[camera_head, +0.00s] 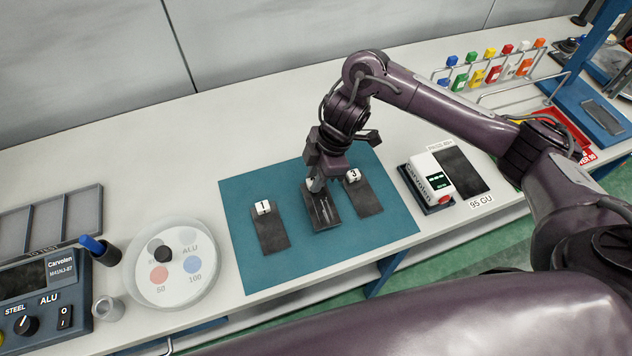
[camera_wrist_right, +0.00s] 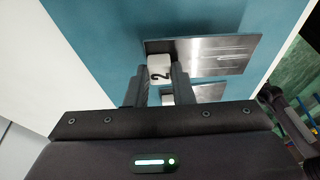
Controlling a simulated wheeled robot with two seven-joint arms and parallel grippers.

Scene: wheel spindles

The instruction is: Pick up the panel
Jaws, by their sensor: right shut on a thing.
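Three dark metal panels with white numbered blocks lie in a row over a teal mat (camera_head: 250,190). Panel 1 (camera_head: 272,235) is on the left and panel 3 (camera_head: 364,197) on the right. My right gripper (camera_head: 317,184) reaches down from above to the middle panel (camera_head: 323,213). In the right wrist view, the right gripper (camera_wrist_right: 160,78) is shut on the white block marked 2 (camera_wrist_right: 159,66), at the end of that panel (camera_wrist_right: 215,54). Whether the panel touches the mat or is slightly raised I cannot tell. My left gripper does not show.
A white Carvolen meter (camera_head: 430,176) and a dark tile labelled 95 GU (camera_head: 461,169) stand to the right. A round white disc (camera_head: 205,287) and a tester (camera_head: 42,292) are at left. A rack of coloured bottles (camera_head: 490,68) stands at the back right.

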